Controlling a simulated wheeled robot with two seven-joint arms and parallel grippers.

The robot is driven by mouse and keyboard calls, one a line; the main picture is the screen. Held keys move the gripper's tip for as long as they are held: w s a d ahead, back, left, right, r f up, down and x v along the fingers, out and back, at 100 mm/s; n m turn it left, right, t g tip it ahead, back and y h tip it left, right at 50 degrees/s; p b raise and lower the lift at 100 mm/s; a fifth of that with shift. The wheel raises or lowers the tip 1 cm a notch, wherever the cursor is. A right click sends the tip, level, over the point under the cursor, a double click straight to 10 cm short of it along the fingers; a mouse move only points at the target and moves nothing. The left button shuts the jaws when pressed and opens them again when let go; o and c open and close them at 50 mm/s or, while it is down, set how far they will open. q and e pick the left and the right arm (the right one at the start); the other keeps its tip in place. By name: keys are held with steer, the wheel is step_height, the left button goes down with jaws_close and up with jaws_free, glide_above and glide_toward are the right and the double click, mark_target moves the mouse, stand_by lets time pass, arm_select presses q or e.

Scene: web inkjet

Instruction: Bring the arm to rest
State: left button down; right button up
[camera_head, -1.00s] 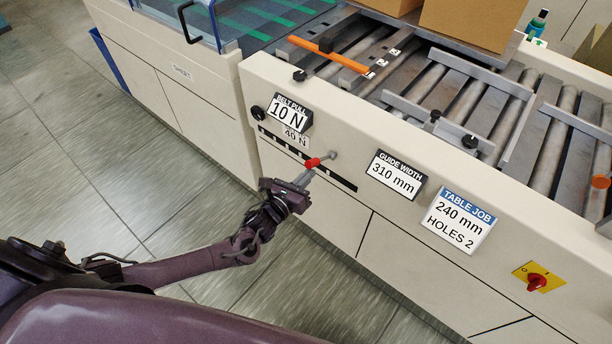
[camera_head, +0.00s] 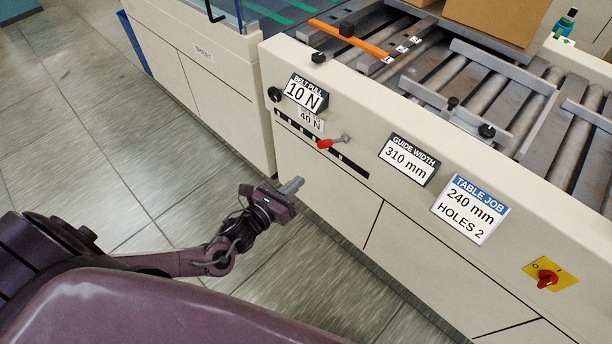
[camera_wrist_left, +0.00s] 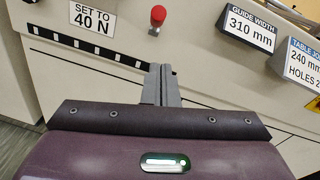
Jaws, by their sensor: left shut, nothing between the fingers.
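My left gripper (camera_head: 291,186) is shut and empty, a little in front of the cream machine panel and below the red-tipped lever. In the left wrist view its closed fingers (camera_wrist_left: 160,84) point toward the panel, with nothing between them. The lever (camera_head: 325,143) has a red knob and sits by the black-and-white scale strip; it also shows in the left wrist view (camera_wrist_left: 157,17), apart from the fingers. My left arm (camera_head: 190,262) comes in from the lower left. My right gripper is not in view.
The machine panel (camera_head: 400,235) carries signs for belt pull, guide width (camera_head: 407,160) and table job (camera_head: 470,209). A red rotary switch (camera_head: 547,278) is at right. Rollers and a cardboard box (camera_head: 497,25) are above. Open floor (camera_head: 90,150) lies at left.

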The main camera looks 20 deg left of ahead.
arm_select(q)
steer(key=shift+s+a+r, duration=0.1)
steer(key=shift+s+r, duration=0.05)
steer(key=shift+s, duration=0.4)
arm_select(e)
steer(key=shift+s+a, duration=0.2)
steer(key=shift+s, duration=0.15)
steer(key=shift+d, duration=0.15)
